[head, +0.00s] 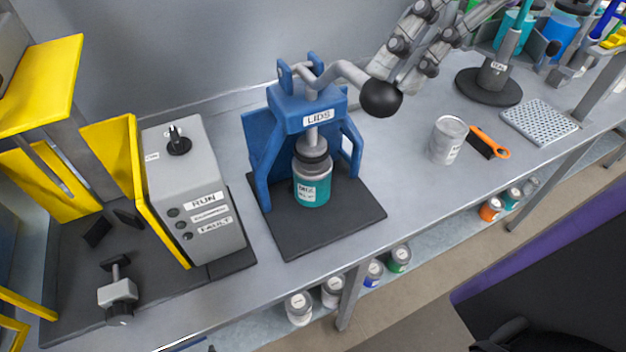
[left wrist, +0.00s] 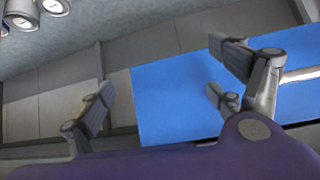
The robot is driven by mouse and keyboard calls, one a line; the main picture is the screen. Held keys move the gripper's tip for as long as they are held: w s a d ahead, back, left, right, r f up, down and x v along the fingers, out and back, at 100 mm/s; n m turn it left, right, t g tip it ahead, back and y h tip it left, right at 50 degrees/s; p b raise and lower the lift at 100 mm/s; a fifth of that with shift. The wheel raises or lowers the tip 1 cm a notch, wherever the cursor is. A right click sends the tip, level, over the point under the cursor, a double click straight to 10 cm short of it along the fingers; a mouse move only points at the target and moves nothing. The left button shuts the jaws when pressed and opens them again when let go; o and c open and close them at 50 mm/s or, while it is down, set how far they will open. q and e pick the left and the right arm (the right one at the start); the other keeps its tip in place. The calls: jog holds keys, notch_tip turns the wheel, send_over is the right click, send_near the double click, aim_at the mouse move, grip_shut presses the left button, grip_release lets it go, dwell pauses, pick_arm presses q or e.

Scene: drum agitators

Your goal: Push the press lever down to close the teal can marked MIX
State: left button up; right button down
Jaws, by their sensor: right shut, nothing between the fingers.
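The teal can (head: 318,194) with a white label stands upright on the press's dark base, under the blue press (head: 297,108) with the LIDS sign. A dark press pad (head: 312,146) sits at or just above its top; I cannot tell if they touch. The grey press lever (head: 345,70) bends out to the right and ends in a black ball knob (head: 381,98). My right gripper (head: 396,76) is shut and empty, with its fingertips just above and behind the knob, touching or nearly so. My left gripper (left wrist: 160,100) is open and empty in the left wrist view, away from the press.
A grey control box (head: 185,190) with a RUN label and yellow frame stands left of the press. A perforated tray (head: 540,122) and round-based stand (head: 489,86) are further right.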

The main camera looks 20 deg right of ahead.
jog(key=shift+w+r+b, duration=0.15)
jog(key=shift+w+r, duration=0.1)
jog(key=shift+r, duration=0.5)
jog(key=shift+w+r+b, duration=0.1)
jog(key=shift+w+r, duration=0.2)
jog(key=shift+r, duration=0.5)
jog(key=shift+w+r+b, duration=0.15)
jog(key=shift+w+r, duration=0.1)
jog(key=shift+r, duration=0.5)
notch_tip(320, 180, up, 7)
